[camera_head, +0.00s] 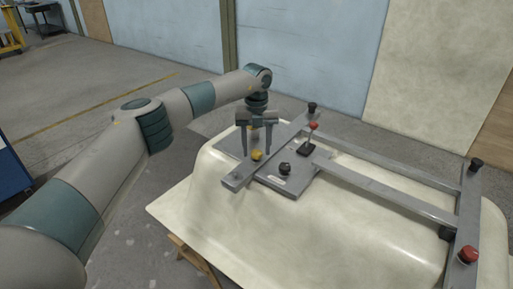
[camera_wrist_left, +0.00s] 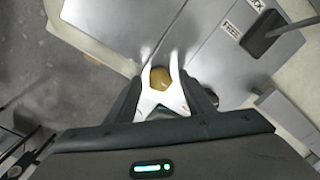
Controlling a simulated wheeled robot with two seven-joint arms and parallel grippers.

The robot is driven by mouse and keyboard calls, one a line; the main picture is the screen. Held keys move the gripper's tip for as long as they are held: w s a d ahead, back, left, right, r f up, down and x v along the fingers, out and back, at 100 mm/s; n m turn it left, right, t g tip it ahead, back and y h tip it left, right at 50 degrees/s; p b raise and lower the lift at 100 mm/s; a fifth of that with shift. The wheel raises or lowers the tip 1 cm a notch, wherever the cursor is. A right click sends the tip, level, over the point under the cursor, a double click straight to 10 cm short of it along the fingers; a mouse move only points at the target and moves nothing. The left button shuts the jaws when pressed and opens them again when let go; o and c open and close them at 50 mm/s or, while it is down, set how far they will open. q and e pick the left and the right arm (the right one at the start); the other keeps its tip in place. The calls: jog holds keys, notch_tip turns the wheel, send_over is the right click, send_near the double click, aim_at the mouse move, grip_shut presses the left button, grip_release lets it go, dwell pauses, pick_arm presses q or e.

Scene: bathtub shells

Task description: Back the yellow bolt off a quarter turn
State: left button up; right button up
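The yellow bolt (camera_head: 256,155) stands on the grey metal bar and plate assembly on top of the pale tub shell. A gap shows between the fingers and the bolt in the head view. I cannot tell whether either finger touches it. My right gripper is not in view.
A black knob (camera_head: 285,168) sits on the plate beside the bolt, and a red-tipped lever (camera_head: 314,126) stands behind it. Grey rails (camera_head: 390,192) run right to a red knob (camera_head: 468,254). The cream tub shell (camera_head: 200,225) rests on a wooden support.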

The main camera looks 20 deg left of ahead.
pick_arm(q)
jog(key=shift+r, duration=0.55)
notch_tip(320, 180, up, 7)
jog(key=shift+f+b, duration=0.1)
jog(key=shift+b, duration=0.6)
notch_tip(320, 180, up, 8)
send_over(257, 151)
jog(key=shift+s+r+b, duration=0.1)
jog(key=shift+r+b, duration=0.3)
jog(key=shift+r, duration=0.35)
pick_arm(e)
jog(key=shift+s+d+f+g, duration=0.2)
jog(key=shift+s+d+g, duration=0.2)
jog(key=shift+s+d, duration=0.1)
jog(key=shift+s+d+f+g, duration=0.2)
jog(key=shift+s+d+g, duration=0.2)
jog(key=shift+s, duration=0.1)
